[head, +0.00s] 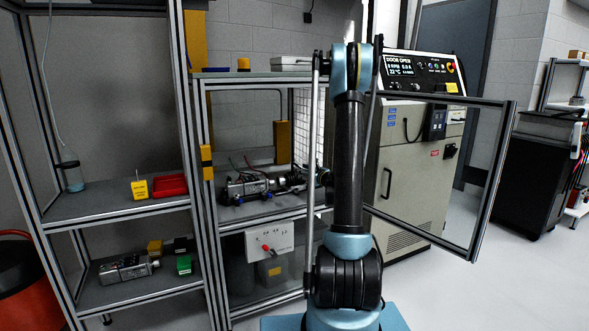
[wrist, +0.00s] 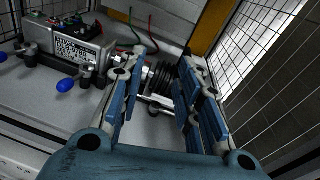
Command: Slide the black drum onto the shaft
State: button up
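In the wrist view my gripper (wrist: 167,60) has its two blue-padded fingers spread wide. A black ribbed round part (wrist: 168,79), which looks like the drum, shows between and beyond the fingers, nearer the right one. Bright metal, apparently the shaft (wrist: 149,73), shows between it and the left finger. I cannot tell whether the drum is around the shaft or only in line with it. The grey servo unit (wrist: 73,46) with a printed label lies to the left. The servo (head: 246,187) also shows in the head view, on the bench; my arm hides the gripper there.
Blue knobs (wrist: 66,85) stand by the servo. Wire mesh (wrist: 262,60) and a yellow post (wrist: 209,27) bound the right side. In the head view an open framed door (head: 478,235) stands right of my arm, and shelves with a red bin (head: 170,185) stand left.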

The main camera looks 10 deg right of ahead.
aim_at(292, 176)
jog(key=w+d+f+m+t+h, duration=0.1)
jog(key=w+d+f+m+t, duration=0.1)
jog(key=w+d+f+m, duration=0.25)
jog(key=shift+m, duration=0.25)
jog(key=x, duration=1.6)
jog(key=shift+a+r, duration=0.15)
jog(key=shift+r, duration=0.15)
jog(key=shift+c, duration=0.3)
jog(key=shift+s, duration=0.1)
grip_shut()
